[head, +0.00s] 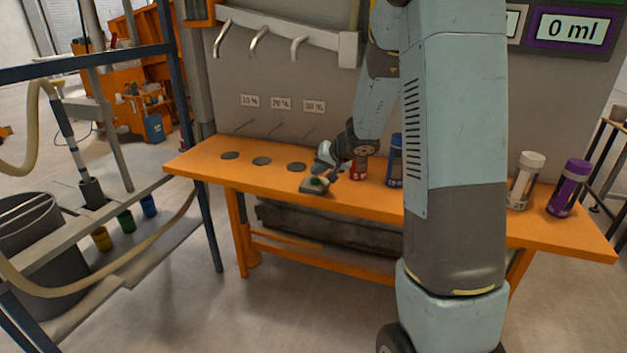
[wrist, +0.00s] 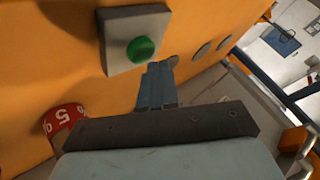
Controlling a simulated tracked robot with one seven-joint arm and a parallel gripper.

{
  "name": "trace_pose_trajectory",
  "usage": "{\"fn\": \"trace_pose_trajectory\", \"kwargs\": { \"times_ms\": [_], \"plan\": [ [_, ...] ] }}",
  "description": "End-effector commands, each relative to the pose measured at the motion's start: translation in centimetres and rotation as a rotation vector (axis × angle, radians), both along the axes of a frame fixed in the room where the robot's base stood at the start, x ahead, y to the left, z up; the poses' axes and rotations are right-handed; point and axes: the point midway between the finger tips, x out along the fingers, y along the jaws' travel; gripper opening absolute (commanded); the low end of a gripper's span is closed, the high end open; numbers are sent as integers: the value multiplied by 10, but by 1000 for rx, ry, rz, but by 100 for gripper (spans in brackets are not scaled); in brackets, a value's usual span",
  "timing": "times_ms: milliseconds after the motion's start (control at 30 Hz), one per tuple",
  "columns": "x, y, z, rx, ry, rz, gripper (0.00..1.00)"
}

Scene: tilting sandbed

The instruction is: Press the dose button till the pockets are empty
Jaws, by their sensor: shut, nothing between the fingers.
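The dose button is a green round cap (wrist: 141,49) on a grey box (wrist: 118,27) in the wrist view. In the head view the box (head: 318,188) sits on the orange bench near its front edge. My gripper (wrist: 165,66) is shut and empty, its fingertips beside the green cap in the wrist view. In the head view my gripper (head: 321,168) is just above the box; I cannot tell whether it touches the button. Three dark round spots (head: 262,161) lie in a row on the bench under three percent labels (head: 281,103); what they hold cannot be seen.
A red canister (head: 358,170) marked 5 stands close to my gripper, also in the wrist view (wrist: 63,120). Blue (head: 395,160), white (head: 525,180) and purple (head: 569,188) canisters stand farther right on the orange bench (head: 205,163). A purple display (head: 571,30) reads 0 ml. Three metal spouts (head: 259,40) hang above.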

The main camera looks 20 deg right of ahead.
Motion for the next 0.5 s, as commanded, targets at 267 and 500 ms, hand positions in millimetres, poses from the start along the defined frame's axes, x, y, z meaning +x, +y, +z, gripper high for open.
{"fn": "trace_pose_trajectory", "kwargs": {
  "times_ms": [267,500],
  "plan": [
    [0,0,6,0,0,0,0],
    [0,0,9,-1,-1,0,0]
  ]
}}
